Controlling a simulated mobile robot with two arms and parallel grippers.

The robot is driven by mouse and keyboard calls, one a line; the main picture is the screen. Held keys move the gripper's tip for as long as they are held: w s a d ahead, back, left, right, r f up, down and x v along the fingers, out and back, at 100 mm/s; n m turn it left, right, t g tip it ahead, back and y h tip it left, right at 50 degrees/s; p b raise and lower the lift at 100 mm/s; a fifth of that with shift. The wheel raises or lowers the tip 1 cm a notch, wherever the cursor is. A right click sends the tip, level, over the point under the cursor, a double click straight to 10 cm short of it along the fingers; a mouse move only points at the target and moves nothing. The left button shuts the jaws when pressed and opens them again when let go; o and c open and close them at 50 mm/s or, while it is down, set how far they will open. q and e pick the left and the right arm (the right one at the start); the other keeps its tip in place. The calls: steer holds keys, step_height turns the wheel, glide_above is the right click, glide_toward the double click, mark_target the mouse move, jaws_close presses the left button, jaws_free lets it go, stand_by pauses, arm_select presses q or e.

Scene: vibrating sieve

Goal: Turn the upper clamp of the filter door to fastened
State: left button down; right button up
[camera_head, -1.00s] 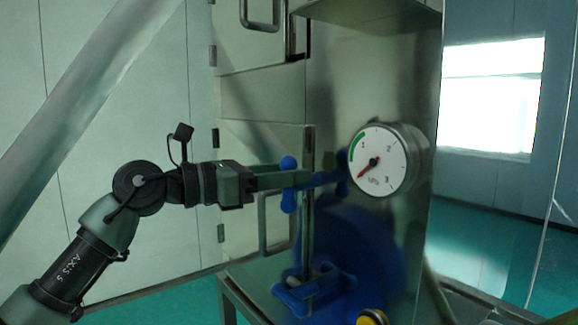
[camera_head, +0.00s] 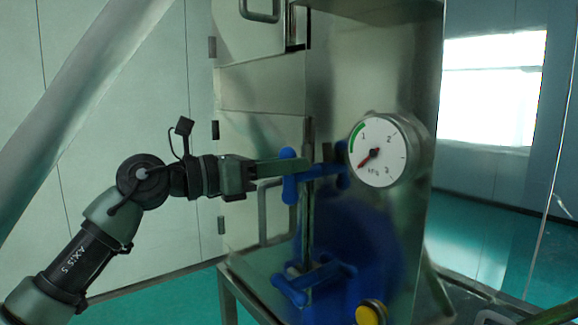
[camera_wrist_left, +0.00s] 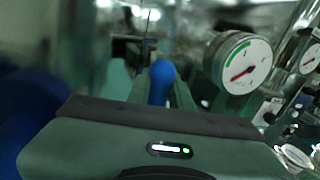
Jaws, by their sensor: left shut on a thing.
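The upper clamp (camera_head: 289,189) of the filter door (camera_head: 262,135) is a blue handle with rounded knobs, at the door's right edge, left of the gauge. My left gripper (camera_head: 296,167) reaches it from the left and is shut on it. In the left wrist view a blue knob of the upper clamp (camera_wrist_left: 162,80) shows between the two fingers (camera_wrist_left: 160,92). The fingers hide part of the clamp in the head view. My right gripper is not in view.
A similar blue lower clamp (camera_head: 318,277) sits below on the same edge. A round pressure gauge (camera_head: 378,150) stands close to the right of the upper clamp. A metal door handle (camera_head: 263,215) is below my gripper. A yellow knob (camera_head: 371,312) is at the bottom.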

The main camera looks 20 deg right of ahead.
arm_select(q)
steer(key=n, duration=0.2)
steer(key=shift+w+a+f+n, duration=0.1)
steer(key=shift+w+a+n, duration=0.05)
steer(key=shift+w+n, duration=0.15)
steer(key=n+h, duration=0.1)
steer(key=n, duration=0.1)
steer(key=shift+w+n+t, duration=0.15)
steer(key=shift+n+t, duration=0.15)
steer(key=shift+n, duration=0.1)
steer(key=shift+w+a+f+n+t+p, duration=0.25)
steer(key=shift+n+t+p, duration=0.35)
steer(key=shift+n+p, duration=1.6)
steer(key=shift+w+d+f+n+t+p, duration=0.1)
steer(key=shift+f+n+t+p, duration=0.4)
steer(key=shift+n+p, duration=1.65)
steer(key=shift+w+a+f+n+t+p, duration=0.15)
steer(key=shift+n+t+p, duration=0.55)
steer(key=shift+n+p, duration=1.45)
steer(key=shift+d+n+b, duration=0.1)
steer(key=shift+n+b, duration=0.4)
steer(key=c, duration=1.3)
jaws_free()
steer(key=shift+f, duration=0.1)
